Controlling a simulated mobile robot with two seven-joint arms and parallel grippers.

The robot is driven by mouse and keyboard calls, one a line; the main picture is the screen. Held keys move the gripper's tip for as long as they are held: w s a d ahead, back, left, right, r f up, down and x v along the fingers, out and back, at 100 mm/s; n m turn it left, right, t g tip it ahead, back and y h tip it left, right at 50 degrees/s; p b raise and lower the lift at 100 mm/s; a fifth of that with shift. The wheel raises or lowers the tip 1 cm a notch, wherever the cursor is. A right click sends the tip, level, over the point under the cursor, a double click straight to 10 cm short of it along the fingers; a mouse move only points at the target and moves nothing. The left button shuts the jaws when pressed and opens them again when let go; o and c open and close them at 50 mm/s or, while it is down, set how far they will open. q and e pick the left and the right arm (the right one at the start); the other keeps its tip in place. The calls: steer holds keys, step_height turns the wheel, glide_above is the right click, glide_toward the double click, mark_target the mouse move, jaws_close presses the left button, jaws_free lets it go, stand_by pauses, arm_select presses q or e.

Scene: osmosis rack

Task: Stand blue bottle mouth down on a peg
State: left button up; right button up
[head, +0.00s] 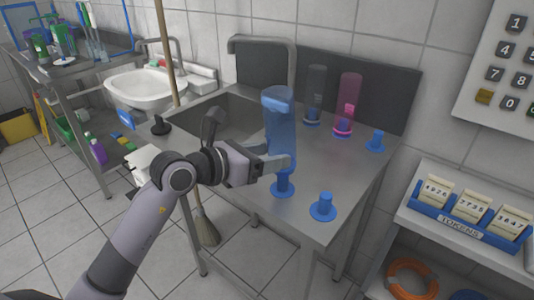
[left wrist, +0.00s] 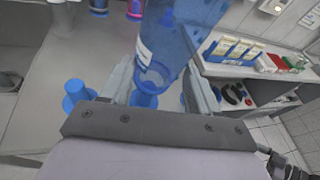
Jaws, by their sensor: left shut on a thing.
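The translucent blue bottle (head: 280,118) stands roughly upright in my left gripper (head: 278,163), its wide end up. It also shows in the left wrist view (left wrist: 172,42), between the two fingers (left wrist: 160,85). My left gripper is shut on its lower part, and the fingers hide part of its lower end in the head view. A blue peg (head: 283,185) is directly below the bottle; I cannot tell whether its tip is inside the bottle. Two bare blue pegs stand nearby, one at the front corner (head: 323,208) and one at the back right (head: 376,141). My right gripper is not in view.
A pink bottle (head: 348,100) and a clear grey bottle (head: 316,90) stand on pegs behind. The steel counter (head: 240,168) has a sink basin and tap (head: 262,42) to the left. A token shelf (head: 461,236) is at the right.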

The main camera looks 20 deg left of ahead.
arm_select(q)
steer(key=shift+f, duration=0.15)
steer(key=shift+f+b, duration=0.65)
steer(key=shift+f, duration=0.15)
steer(key=shift+f+b, duration=0.7)
steer(key=shift+f, duration=0.3)
steer(key=shift+f+b, duration=0.4)
steer(key=shift+f, duration=0.6)
stand_by(0.7)
